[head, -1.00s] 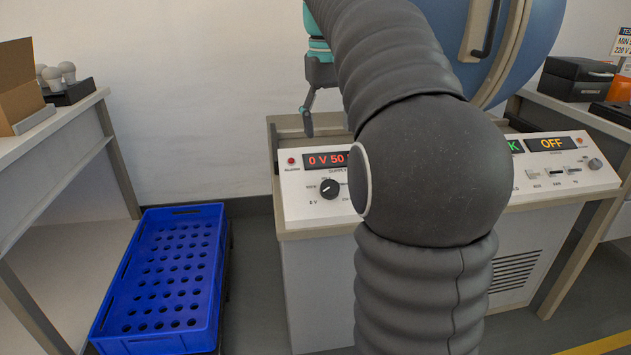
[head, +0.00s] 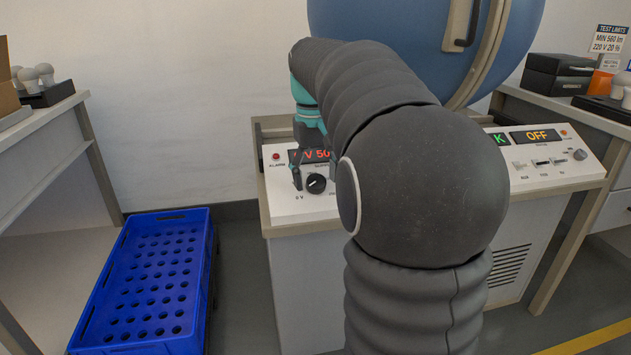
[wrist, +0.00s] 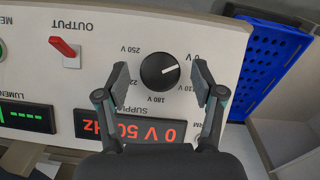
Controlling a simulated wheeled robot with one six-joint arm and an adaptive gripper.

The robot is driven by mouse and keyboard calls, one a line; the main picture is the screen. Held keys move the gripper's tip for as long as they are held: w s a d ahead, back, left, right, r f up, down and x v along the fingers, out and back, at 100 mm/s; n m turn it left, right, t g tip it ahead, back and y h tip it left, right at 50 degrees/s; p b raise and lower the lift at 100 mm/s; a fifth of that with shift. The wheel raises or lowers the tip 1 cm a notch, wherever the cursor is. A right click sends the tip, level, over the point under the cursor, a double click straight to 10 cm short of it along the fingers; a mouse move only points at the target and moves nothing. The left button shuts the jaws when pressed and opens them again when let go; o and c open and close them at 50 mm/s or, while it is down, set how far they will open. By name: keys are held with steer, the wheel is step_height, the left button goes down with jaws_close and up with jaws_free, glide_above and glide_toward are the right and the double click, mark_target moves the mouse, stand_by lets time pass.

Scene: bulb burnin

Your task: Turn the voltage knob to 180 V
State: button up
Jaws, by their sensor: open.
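The voltage knob (wrist: 159,72) is a round black dial with a white pointer line, on the white supply panel (wrist: 205,25). In the wrist view the panel is upside down; the pointer aims right and slightly up, near the 0 V mark. The 180 V mark is below the knob; 110 V and 220 V are partly hidden by my fingers. My gripper (wrist: 160,84) is open, one finger on each side of the knob, with gaps to it. The knob (head: 316,183) shows beside my gripper in the head view. The red supply display (wrist: 132,129) reads 0 V 50 Hz.
A red output switch (wrist: 64,47) stands up from the panel, left of the knob in the wrist view. A blue perforated crate (head: 150,275) sits low at left in the head view. A large blue rounded housing (head: 400,40) stands behind the panel.

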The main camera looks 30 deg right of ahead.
steer(key=shift+f, duration=0.3)
steer(key=c, duration=1.1)
steer(key=shift+c, duration=0.2)
